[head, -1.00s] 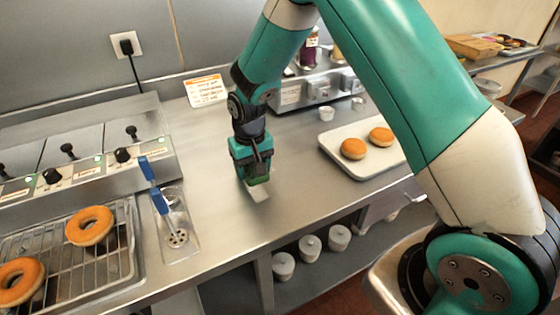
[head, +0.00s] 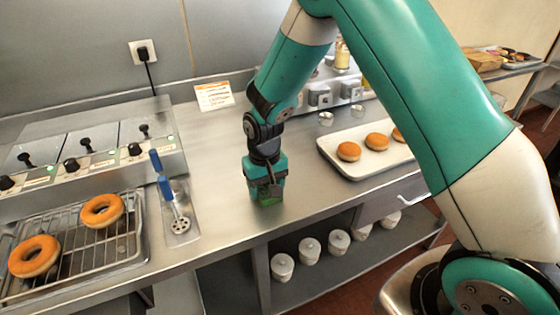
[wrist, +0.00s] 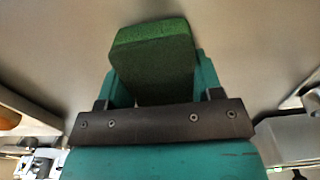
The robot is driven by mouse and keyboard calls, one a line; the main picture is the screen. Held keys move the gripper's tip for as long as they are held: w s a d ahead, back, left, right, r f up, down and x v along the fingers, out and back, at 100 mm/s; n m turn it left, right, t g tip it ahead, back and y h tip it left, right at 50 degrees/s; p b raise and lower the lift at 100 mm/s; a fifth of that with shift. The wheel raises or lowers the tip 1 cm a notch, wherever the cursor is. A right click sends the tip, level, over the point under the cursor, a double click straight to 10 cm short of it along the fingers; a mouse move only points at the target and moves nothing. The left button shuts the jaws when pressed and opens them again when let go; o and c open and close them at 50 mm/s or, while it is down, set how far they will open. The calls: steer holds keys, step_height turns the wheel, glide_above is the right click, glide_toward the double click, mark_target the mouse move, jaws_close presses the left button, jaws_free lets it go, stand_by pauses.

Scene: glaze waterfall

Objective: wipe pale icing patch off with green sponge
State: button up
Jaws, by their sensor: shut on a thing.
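My gripper (head: 267,185) is shut on the green sponge (head: 268,199), with the fingers pointing down over the steel counter. In the wrist view the sponge (wrist: 153,62) sits between the two fingers and sticks out beyond them. In the head view the sponge is low at the counter surface; whether it is pressed on it I cannot tell. No pale icing patch shows in either view now. The counter around the sponge looks bare, and the spot beneath the sponge and gripper is hidden.
A white tray (head: 345,165) with several buns stands to the right. A slotted ladle (head: 178,215) and a wire rack (head: 85,252) with two doughnuts (head: 102,210) are at left. White pots (head: 310,250) sit on the shelf below. The counter between gripper and tray is clear.

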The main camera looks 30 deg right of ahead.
steer(key=shift+s+r+p, duration=0.25)
steer(key=shift+s+p, duration=0.1)
steer(key=shift+p, duration=0.05)
step_height(320, 180, up, 3)
steer(key=shift+w+r+p, duration=0.1)
steer(key=shift+p, duration=0.55)
step_height(320, 180, up, 5)
steer(key=p, duration=0.4)
steer(key=shift+w, duration=0.15)
